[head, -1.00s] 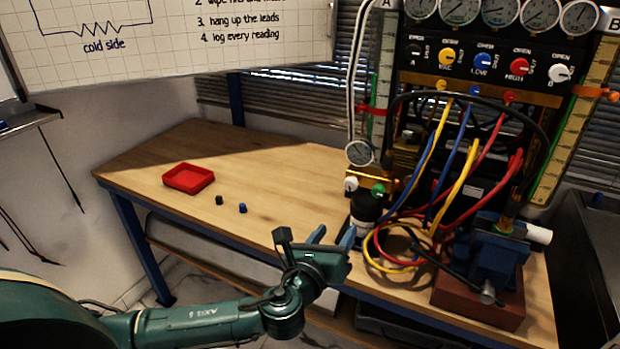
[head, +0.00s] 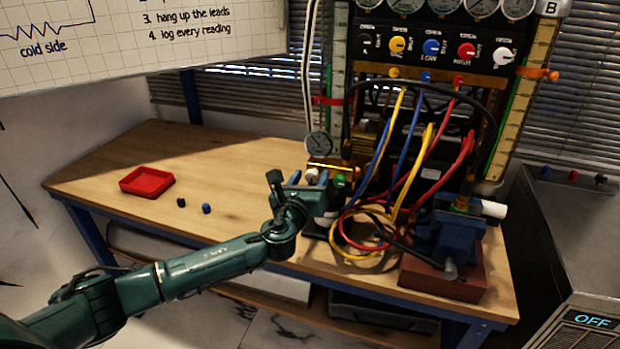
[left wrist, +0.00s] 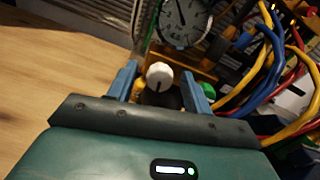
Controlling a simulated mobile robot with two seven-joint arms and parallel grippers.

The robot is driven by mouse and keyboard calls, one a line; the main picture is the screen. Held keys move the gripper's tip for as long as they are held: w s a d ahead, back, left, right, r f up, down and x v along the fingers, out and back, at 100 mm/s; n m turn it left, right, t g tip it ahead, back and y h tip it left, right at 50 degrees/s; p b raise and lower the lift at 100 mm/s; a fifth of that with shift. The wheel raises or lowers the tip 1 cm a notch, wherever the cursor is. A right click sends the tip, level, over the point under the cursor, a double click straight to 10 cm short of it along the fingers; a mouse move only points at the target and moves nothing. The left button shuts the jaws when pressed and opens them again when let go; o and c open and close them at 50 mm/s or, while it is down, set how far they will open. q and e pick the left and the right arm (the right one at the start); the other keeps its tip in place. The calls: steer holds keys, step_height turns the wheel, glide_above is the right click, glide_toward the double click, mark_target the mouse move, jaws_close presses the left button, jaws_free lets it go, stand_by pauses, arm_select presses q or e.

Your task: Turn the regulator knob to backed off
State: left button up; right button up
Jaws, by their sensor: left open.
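The regulator knob (left wrist: 159,75) is white with a dark pointer mark, which points down in the left wrist view. In the head view the knob (head: 312,173) shows at the front of a brass regulator, below a round gauge (head: 318,144). My left gripper (head: 312,180) is open. In the left wrist view its two blue fingers (left wrist: 160,86) stand on either side of the knob, with gaps visible. I cannot tell whether the fingertips reach the knob's depth. My right gripper is not in view.
A green knob (head: 339,181) sits close to the right finger. Coiled yellow, red and blue hoses (head: 362,235) hang to the right, near a blue vise (head: 445,240). A red tray (head: 147,182) and two small caps (head: 206,208) lie on the left of the bench.

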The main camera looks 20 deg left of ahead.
arm_select(q)
steer(key=shift+w, duration=0.2)
steer(key=c, duration=1)
